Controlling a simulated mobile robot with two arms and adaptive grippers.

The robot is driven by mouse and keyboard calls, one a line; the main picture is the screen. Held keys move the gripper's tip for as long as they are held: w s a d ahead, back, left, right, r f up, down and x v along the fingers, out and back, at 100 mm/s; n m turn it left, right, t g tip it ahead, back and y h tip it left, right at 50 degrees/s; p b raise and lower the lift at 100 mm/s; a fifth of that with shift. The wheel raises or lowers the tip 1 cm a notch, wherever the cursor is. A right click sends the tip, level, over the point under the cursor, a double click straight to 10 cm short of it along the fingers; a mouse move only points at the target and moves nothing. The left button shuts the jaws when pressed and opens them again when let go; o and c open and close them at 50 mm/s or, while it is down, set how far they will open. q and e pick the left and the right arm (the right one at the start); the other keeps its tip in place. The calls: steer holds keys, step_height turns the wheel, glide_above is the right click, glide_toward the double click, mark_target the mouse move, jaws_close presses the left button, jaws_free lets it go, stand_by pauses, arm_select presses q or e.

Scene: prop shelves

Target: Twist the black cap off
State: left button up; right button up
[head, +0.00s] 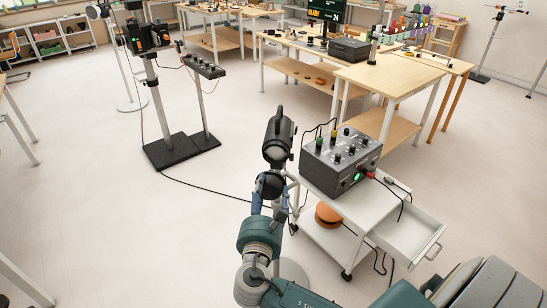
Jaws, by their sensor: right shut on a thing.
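A black cylindrical lamp (279,132) with a loop handle on top stands left of the white cart, its round greyish front end turned toward me. My right gripper (270,194) is in front of and below that end in the picture. It is shut on a dark round piece, which looks like the black cap (270,184). The cap appears just apart from the lamp's front, but the fingers and the viewing angle make the exact gap hard to tell. My left gripper is not in view.
A grey control box (341,158) with knobs, a green light and cables sits on the white cart (318,184), close right of the lamp. The cart's drawer (411,240) is open. A black cable (205,190) crosses the floor. Floor left of my arm is clear.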

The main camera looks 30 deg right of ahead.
steer(key=shift+g+y+p, duration=0.6)
steer(key=shift+p, duration=1.05)
steer(key=shift+f+g+y, duration=0.95)
steer(key=shift+g+y, duration=0.25)
steer(key=shift+g, duration=0.2)
steer(key=shift+g+y, duration=0.3)
steer(key=shift+f+g+y, duration=0.3)
steer(key=shift+g+y, duration=0.5)
steer(key=shift+g, duration=0.1)
steer(key=shift+f+g+y, duration=0.75)
steer(key=shift+g+y, duration=0.05)
steer(key=shift+g, duration=0.2)
steer(key=shift+r, duration=0.1)
